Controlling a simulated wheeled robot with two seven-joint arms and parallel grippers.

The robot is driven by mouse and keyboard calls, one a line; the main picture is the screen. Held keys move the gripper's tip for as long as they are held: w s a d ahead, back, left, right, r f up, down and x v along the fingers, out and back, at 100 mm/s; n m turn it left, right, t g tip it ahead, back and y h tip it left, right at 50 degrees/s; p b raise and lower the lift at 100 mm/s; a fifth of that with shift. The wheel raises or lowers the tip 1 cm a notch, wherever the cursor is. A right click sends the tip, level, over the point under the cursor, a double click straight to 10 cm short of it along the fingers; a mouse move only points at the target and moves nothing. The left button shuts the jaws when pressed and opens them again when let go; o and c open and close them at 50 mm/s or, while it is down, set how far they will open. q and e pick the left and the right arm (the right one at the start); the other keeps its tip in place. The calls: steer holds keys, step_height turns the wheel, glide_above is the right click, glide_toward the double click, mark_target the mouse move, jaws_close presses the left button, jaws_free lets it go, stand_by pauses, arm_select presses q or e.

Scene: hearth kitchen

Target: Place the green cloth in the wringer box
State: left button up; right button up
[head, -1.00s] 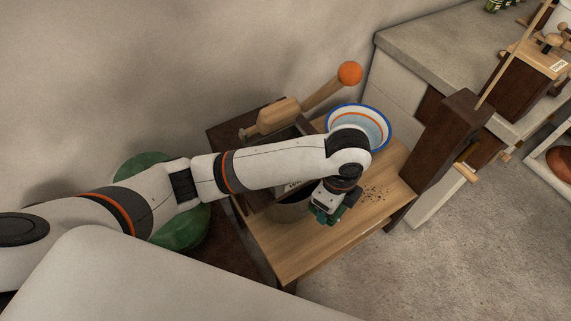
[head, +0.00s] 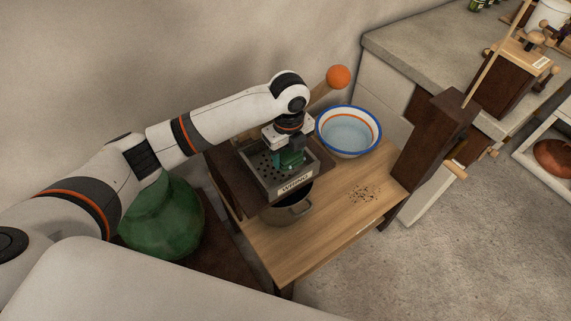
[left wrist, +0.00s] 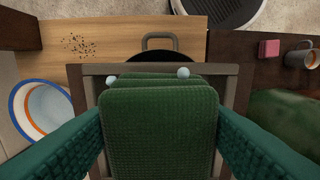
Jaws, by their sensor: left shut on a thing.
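The green cloth (left wrist: 158,130) is a folded, textured pad that fills the middle of the left wrist view, between the two teal fingers. My left gripper (head: 291,160) is shut on it and points down over the wringer box. The wringer box (head: 266,180) is a dark open box with a perforated floor and a label on its front. Its rim (left wrist: 236,84) shows around the cloth in the left wrist view. I cannot tell whether the cloth touches the floor of the box. My right gripper is in neither view.
A lever with an orange ball (head: 338,77) rises behind the box. A blue-rimmed bowl of water (head: 348,132) stands to its right. A dark pot (head: 290,214) sits under the box. Dark crumbs (head: 364,194) lie on the wooden table (head: 300,250). A green jug (head: 163,222) stands at left.

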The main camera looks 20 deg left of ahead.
mark_target(285, 158)
arm_select(q)
steer(key=f, duration=0.2)
steer(key=a+f, duration=0.1)
steer(key=shift+w, duration=0.3)
steer(key=shift+d+f, duration=0.1)
steer(key=shift+f, duration=1.9)
steer(key=shift+f, duration=0.15)
steer(key=o, duration=1)
step_height(285, 158, up, 12)
steer(key=shift+r, duration=0.2)
